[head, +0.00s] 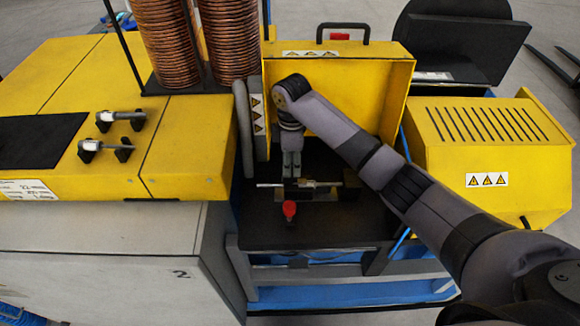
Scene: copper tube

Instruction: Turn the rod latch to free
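A thin light metal rod (270,185) lies crosswise on a small dark fixture on the black work surface, under the open yellow cover. A red knob (289,210) sits on the near side of the fixture; I cannot tell which part is the latch. My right gripper (292,174) points down from above, its fingertips at or just behind the rod. The fingers look close together, but contact and grip are too small to make out. My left gripper is not in view.
Copper tube coils (165,42) stand at the back left on the yellow machine. Two metal handles (120,118) sit on the left yellow top. The raised yellow cover (350,85) stands behind my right gripper, with a slotted yellow housing (490,124) to the right.

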